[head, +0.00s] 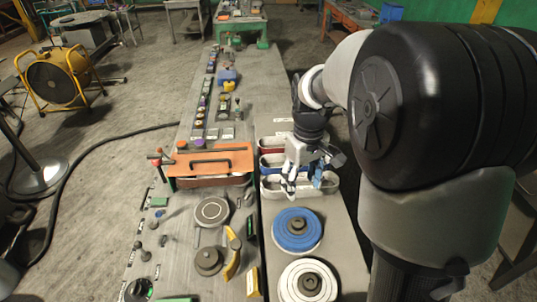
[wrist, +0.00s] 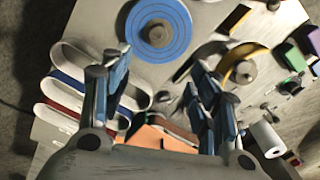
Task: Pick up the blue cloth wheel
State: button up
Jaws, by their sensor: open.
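The blue cloth wheel (head: 297,231) lies flat on the right-hand strip of the bench, with a dark round hub at its centre. In the wrist view the blue wheel (wrist: 158,30) is at the top middle, beyond my fingertips. My gripper (head: 303,186) is open and empty. It hangs above the bins, farther back than the wheel and apart from it.
A white wheel (head: 308,283) lies just in front of the blue one. Red, blue and white bins (head: 270,187) sit under my gripper. A yellow fan (head: 58,78) stands on the floor.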

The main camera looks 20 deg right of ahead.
jog(key=b, duration=0.2)
send_over(298, 222)
jog(key=f, duration=1.1)
jog(key=shift+a+f, duration=0.25)
jog(key=shift+a, duration=0.05)
jog(key=shift+w+d+f+b, duration=0.1)
jog(key=shift+d+f+b, duration=0.05)
jog(key=shift+f, duration=1.4)
jog(key=shift+d+f+b, duration=0.1)
jog(key=shift+f+b, duration=0.05)
jog(key=shift+f, duration=1.4)
jog(key=shift+c, duration=0.6)
grip_shut()
